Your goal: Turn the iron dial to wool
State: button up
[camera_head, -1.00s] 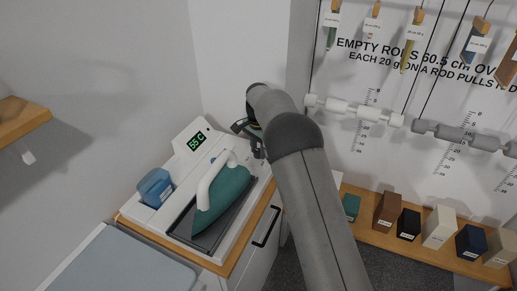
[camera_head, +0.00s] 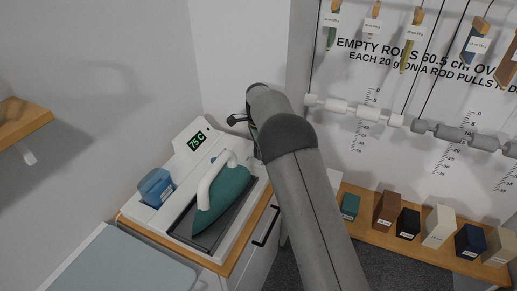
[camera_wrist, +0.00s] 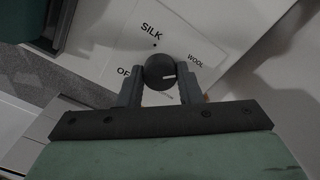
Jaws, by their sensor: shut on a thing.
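The iron dial (camera_wrist: 156,64) is a dark round knob on a white panel in the wrist view. Its short white mark points right, roughly toward the WOOL label (camera_wrist: 195,60) and a little below it. The SILK label (camera_wrist: 150,28) is above the dial, and a partly hidden label beginning "OF" (camera_wrist: 123,71) is at left. My gripper (camera_wrist: 160,74) is shut on the dial, one finger on each side. In the head view the dial is hidden behind my arm. The teal iron (camera_head: 222,198) rests on its station, whose display (camera_head: 196,141) reads 75 C.
A blue container (camera_head: 156,187) stands on the station left of the iron. A grey-topped board (camera_head: 130,265) is at the front left. A wooden shelf (camera_head: 370,232) with several blocks and a wall with hanging rods are at the right.

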jog(key=shift+w+r, duration=0.1)
jog(key=shift+r, duration=0.05)
jog(key=o, duration=1)
notch_tip(320, 180, up, 17)
jog(key=shift+r+b, duration=0.15)
jog(key=shift+b, duration=0.15)
